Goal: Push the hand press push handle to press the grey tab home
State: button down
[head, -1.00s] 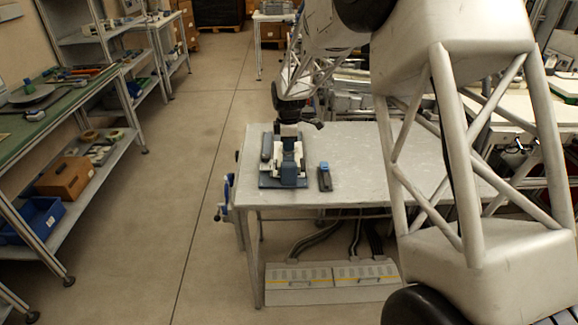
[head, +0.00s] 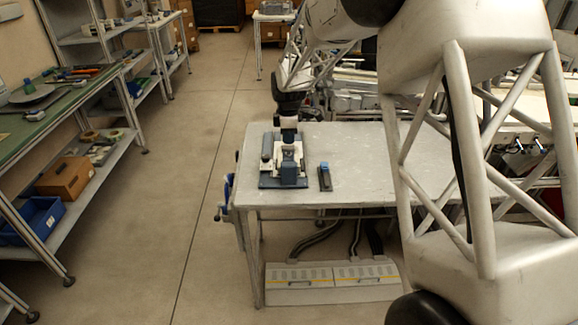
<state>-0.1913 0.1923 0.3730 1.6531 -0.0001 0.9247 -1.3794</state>
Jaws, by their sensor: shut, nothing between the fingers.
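The hand press (head: 290,172) stands on the left part of the grey table, a white and blue-grey device on a dark base plate. Its push handle and the grey tab are too small to tell apart from the rest of the press. My gripper (head: 288,134) points down at the rear of the press, directly above or against its upper part; I cannot tell whether it touches. The gripper is shut and empty.
A dark tool with a blue end (head: 325,178) lies just right of the press. The table (head: 365,165) is clear farther right. A clamp (head: 225,200) sits at its left edge. Shelves with a blue bin (head: 36,219) stand at the left, across open floor.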

jog(key=shift+r, duration=2.1)
jog(key=shift+s+d+r, duration=0.15)
jog(key=shift+s+r, duration=0.05)
jog(key=shift+s, duration=0.05)
jog(key=s+d+r+m, duration=0.3)
jog(key=s+r, duration=0.1)
jog(key=s, duration=0.4)
jog(key=s+d+r+m+t, duration=0.1)
jog(key=s+d+r+m, duration=0.25)
jog(key=s, duration=0.35)
jog(key=s+d+r+m, duration=0.2)
jog(key=s+d+r, duration=0.15)
jog(key=s, duration=0.45)
jog(key=s+d+m, duration=0.2)
jog(key=s+m, duration=0.1)
jog(key=s, duration=0.6)
jog(key=s+d+f+m+t, duration=0.1)
jog(key=s+m, duration=0.2)
jog(key=s, duration=0.6)
jog(key=s+d+m, duration=0.2)
jog(key=s+m, duration=0.1)
jog(key=s, duration=0.6)
jog(key=shift+d+f+m+t, duration=0.3)
jog(key=shift+f+m, duration=0.05)
jog(key=shift+w, duration=0.1)
